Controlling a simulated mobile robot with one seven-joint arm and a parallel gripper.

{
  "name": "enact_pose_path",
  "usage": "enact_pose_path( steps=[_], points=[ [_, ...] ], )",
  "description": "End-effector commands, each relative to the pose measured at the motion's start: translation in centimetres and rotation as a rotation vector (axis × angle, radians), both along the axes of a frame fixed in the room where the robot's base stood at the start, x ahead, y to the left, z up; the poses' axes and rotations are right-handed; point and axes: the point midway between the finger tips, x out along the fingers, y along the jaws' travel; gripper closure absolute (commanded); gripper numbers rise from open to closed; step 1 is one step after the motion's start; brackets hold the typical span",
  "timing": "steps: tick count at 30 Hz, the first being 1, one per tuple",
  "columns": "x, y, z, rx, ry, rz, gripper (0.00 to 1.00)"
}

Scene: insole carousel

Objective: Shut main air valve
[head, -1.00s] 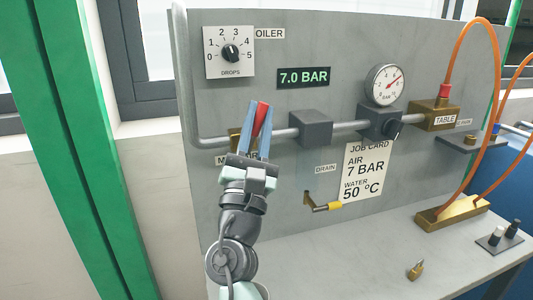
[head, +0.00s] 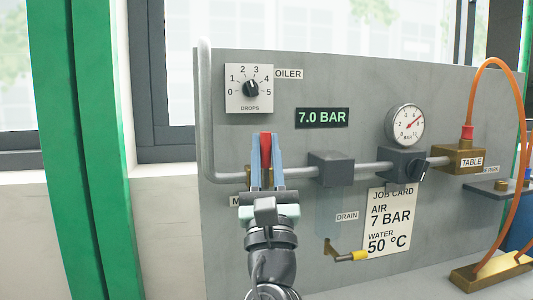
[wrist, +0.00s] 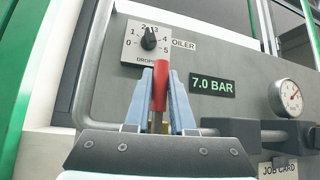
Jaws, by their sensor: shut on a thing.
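The main air valve's red lever (head: 266,147) stands upright in front of the grey panel, on the left part of the horizontal pipe. My gripper (head: 266,158) is shut on the red lever, with one blue finger on each side of it. In the wrist view the red lever (wrist: 160,88) rises between the fingers, its red end showing at their tips. The valve body is mostly hidden behind my gripper, and its label (head: 238,201) is covered except for the first letter. The pressure display (head: 321,118) reads 7.0 BAR.
The oiler dial (head: 249,88) sits above left of the lever. A grey block (head: 331,169) on the pipe stands close to the right of my gripper. The gauge (head: 405,125) points near 7. The drain's yellow-tipped handle (head: 355,256) sticks out lower right.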

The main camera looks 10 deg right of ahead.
Motion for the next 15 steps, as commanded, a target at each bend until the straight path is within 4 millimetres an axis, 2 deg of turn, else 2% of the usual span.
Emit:
enact_pose_path(
  steps=[4,5,9,10,15],
  points=[
    [0.07,0.15,-0.09,-0.006,0.003,-0.001,1.00],
    [0.07,0.15,-0.09,-0.006,0.003,-0.001,0.76],
    [0.06,0.13,-0.07,-0.004,0.002,0.000,0.51],
    [0.05,0.12,-0.06,-0.003,0.002,-0.001,0.48],
    [0.02,0.08,-0.02,-0.002,0.001,-0.001,0.48]
  ],
)
